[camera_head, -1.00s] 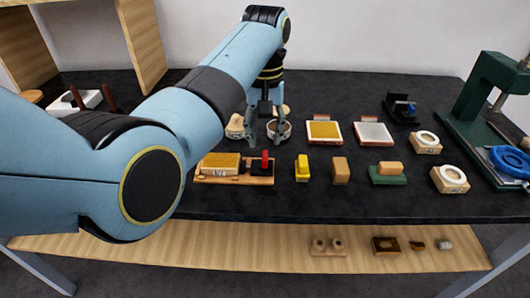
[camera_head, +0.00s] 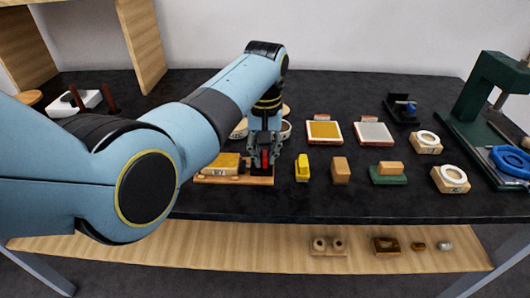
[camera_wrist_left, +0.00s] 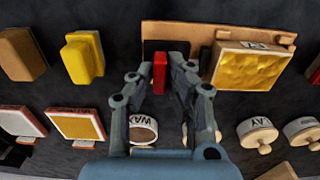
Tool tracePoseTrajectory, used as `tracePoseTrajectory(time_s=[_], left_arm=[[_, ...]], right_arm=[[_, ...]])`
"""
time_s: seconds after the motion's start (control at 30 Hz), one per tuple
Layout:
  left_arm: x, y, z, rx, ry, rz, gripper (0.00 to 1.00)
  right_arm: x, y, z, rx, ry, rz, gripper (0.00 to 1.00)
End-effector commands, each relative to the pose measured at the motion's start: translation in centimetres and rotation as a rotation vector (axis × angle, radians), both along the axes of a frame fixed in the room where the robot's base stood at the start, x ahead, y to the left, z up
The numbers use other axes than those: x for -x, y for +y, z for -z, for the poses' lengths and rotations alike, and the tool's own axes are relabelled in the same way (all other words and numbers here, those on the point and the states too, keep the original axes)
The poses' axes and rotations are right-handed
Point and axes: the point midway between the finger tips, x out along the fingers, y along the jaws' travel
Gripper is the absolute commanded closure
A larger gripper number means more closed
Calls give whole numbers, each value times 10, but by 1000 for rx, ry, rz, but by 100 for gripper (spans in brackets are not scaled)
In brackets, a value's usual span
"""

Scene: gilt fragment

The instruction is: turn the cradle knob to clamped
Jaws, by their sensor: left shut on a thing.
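The cradle is a wooden board (camera_head: 208,181) in the head view, with a gilt block (camera_head: 226,162) on its left and a dark plate with the red cradle knob (camera_head: 265,157) on its right. My left gripper (camera_head: 264,153) reaches down over the knob and is shut on it. In the left wrist view the red knob (camera_wrist_left: 159,72) stands between the two fingers of the left gripper (camera_wrist_left: 160,78), and the gilt block (camera_wrist_left: 246,66) sits beside it on the cradle board (camera_wrist_left: 190,33). The fingers hide part of the knob and plate. My right gripper is not in view.
A yellow block (camera_head: 302,168) and a tan block (camera_head: 340,171) stand right of the cradle. Round pots (camera_wrist_left: 143,130) sit close behind the gripper. A green press (camera_head: 480,105) stands far right. The front strip of the table is clear.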

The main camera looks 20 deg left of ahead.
Motion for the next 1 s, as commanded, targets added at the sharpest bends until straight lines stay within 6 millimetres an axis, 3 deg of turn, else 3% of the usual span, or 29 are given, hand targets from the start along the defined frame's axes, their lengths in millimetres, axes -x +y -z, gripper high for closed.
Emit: tracePoseTrajectory(time_s=[0.47, 1.0], left_arm=[[0, 0, -2, 0, 0, -58, 100], [-1, 0, -3, 1, 0, -497, 100]], right_arm=[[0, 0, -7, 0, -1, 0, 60], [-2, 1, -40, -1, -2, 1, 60]])
